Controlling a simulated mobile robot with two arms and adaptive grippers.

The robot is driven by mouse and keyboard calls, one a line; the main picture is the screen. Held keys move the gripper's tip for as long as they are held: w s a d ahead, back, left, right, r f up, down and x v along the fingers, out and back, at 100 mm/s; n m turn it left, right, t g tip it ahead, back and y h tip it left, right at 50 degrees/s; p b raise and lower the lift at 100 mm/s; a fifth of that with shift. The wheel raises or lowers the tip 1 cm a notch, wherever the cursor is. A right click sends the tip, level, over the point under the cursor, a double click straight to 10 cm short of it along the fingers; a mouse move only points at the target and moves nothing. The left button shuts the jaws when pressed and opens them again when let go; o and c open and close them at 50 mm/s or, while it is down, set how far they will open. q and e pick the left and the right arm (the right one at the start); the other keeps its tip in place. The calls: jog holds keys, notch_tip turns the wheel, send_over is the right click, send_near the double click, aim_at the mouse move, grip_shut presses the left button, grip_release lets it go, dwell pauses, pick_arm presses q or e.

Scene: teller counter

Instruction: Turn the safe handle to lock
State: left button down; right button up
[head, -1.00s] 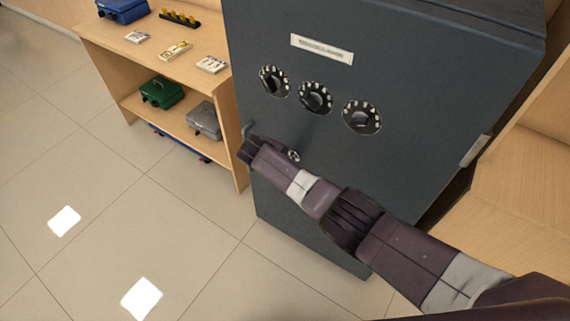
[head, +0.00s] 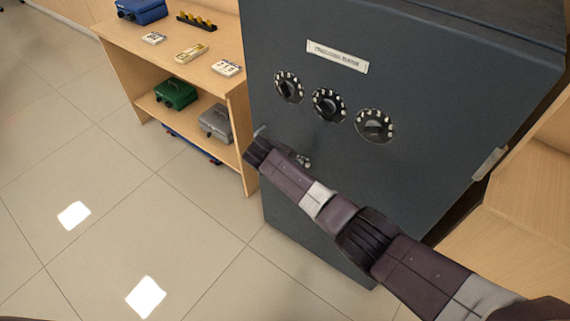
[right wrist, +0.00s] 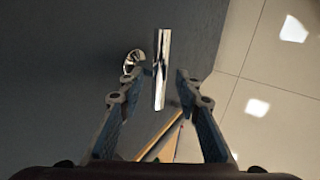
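The dark grey safe door (head: 420,85) has three black dials in a row. The safe handle shows in the head view as a small grey tip (head: 260,131) above my right gripper (head: 257,150), near the door's left edge. The gripper hides much of the handle. In the right wrist view a shiny metal handle bar (right wrist: 161,75) stands between the two spread fingers of my right gripper (right wrist: 157,78), with a visible gap on both sides. A round chrome piece (right wrist: 133,60) sits on the door beside it. My left gripper is not in view.
A wooden shelf unit (head: 225,82) stands left of the safe, with a blue box (head: 141,11) on top and green (head: 175,94) and grey boxes below. A wooden panel (head: 535,150) borders the safe on the right. The tiled floor at left is clear.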

jog(key=v, duration=0.9)
jog(key=shift+r, duration=0.1)
jog(key=s+d+f+m+g+y, duration=0.1)
jog(key=s+d+f, duration=0.2)
jog(key=s+f, duration=0.55)
jog(key=s+d+f+m+g+y, duration=0.1)
jog(key=s+d+f, duration=0.25)
jog(key=f, duration=0.95)
jog(key=s+d+f+m+g+y, duration=0.1)
jog(key=s+d+f+g, duration=0.15)
jog(key=s+f, duration=0.65)
jog(key=s+d+f+m, duration=0.2)
jog(key=s+d+f, duration=0.3)
jog(key=s, duration=0.5)
jog(key=s+d+f+m, duration=0.1)
jog(key=s+d+f, duration=0.4)
jog(key=s, duration=0.6)
jog(key=s+d+f+m, duration=0.2)
jog(key=s+d+f, duration=0.3)
jog(key=s, duration=0.5)
jog(key=shift+s+f+m+y, duration=0.3)
jog(key=shift+s+f, duration=0.05)
